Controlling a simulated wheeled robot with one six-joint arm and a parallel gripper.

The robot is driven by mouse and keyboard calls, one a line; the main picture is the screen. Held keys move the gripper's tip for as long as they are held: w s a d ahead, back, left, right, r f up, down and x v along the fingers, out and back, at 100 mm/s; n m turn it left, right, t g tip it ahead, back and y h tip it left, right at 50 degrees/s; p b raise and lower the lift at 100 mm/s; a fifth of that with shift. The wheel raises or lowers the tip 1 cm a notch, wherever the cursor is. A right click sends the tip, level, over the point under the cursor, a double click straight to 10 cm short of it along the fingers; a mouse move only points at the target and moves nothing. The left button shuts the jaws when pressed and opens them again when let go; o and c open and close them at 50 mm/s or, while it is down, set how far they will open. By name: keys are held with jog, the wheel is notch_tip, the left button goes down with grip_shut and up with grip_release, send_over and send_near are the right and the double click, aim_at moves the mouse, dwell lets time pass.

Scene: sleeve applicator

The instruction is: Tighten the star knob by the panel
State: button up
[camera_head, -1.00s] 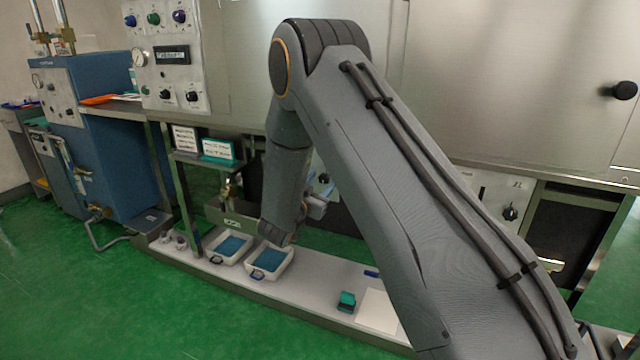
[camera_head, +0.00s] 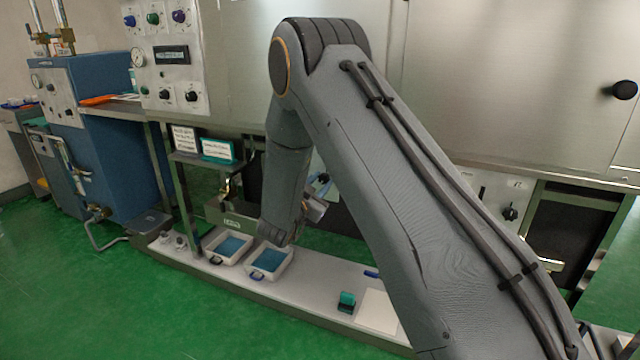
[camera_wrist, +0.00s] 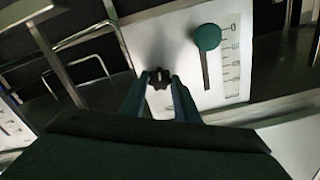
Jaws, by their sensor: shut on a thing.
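The star knob (camera_wrist: 159,78) is a small dark lobed knob on a white panel (camera_wrist: 150,40) in the wrist view. My gripper (camera_wrist: 160,86) has its two fingers on either side of the knob and is shut on it. The fingers hide part of the knob's edges. In the head view my arm covers the knob, and only a small part of my gripper (camera_head: 315,208) shows beside the forearm.
A green round-ended lever (camera_wrist: 207,38) stands right of the knob, beside a printed scale (camera_wrist: 232,60). Metal rails (camera_wrist: 75,45) lie to the left. Two white trays with blue contents (camera_head: 270,262) sit on the bench ledge (camera_head: 320,290) below my arm.

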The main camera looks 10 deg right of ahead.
jog(key=m, duration=0.4)
jog(key=shift+m+b, duration=0.3)
jog(key=shift+b, duration=0.05)
jog(key=m+b, duration=0.1)
jog(key=m, duration=0.3)
jog(key=shift+m, duration=0.3)
jog(key=m+b, duration=0.2)
jog(key=m, duration=0.2)
jog(key=shift+f, duration=0.15)
jog(key=m+b, duration=0.2)
jog(key=m, duration=0.2)
jog(key=m+b, duration=0.3)
jog(key=m, duration=0.1)
jog(key=shift+w+a+f+m+b, duration=0.1)
jog(key=shift+m+b, duration=0.2)
jog(key=m+b, duration=0.4)
jog(key=shift+b, duration=0.35)
jog(key=m+b, duration=0.5)
jog(key=b, duration=0.2)
jog(key=shift+f+m, duration=0.1)
jog(key=shift+m, duration=0.2)
jog(key=m+b, duration=0.2)
jog(key=b, duration=0.1)
jog(key=shift+b, duration=0.35)
